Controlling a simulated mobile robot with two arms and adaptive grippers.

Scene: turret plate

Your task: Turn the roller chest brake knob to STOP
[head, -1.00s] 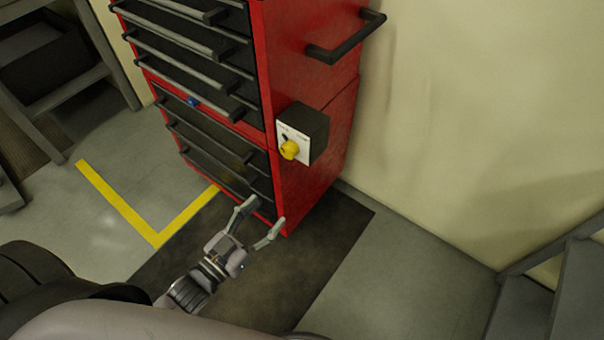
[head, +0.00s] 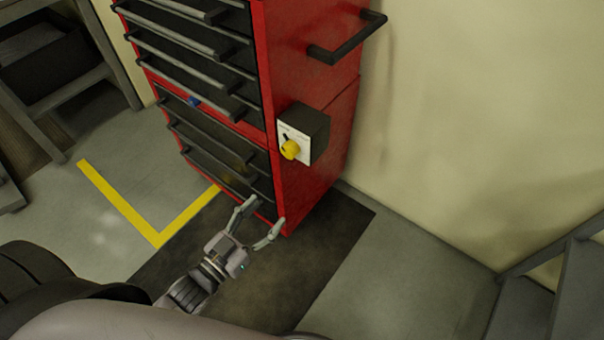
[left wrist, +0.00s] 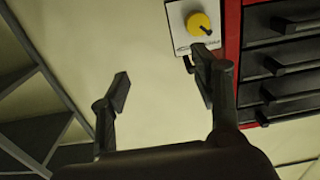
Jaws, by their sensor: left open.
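The yellow brake knob (head: 290,150) sits on a white-faced plate (head: 302,146) of a black box (head: 318,130) on the side of the red roller chest (head: 310,190). A dark pointer mark shows on the knob; the lettering is too small to read. My left gripper (head: 258,217) is open and empty, below the knob and apart from it, near the chest's lower front corner. In the left wrist view the knob (left wrist: 199,24) is beyond the fingertips of the left gripper (left wrist: 163,85), by the right finger. My right gripper is not in view.
A black side handle (head: 345,45) juts from the chest above the box. Drawer handles line its front. A cream wall (head: 480,110) is behind, a grey frame (head: 570,280) at the lower right, and shelving (head: 75,95) at the upper left. The floor between is clear.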

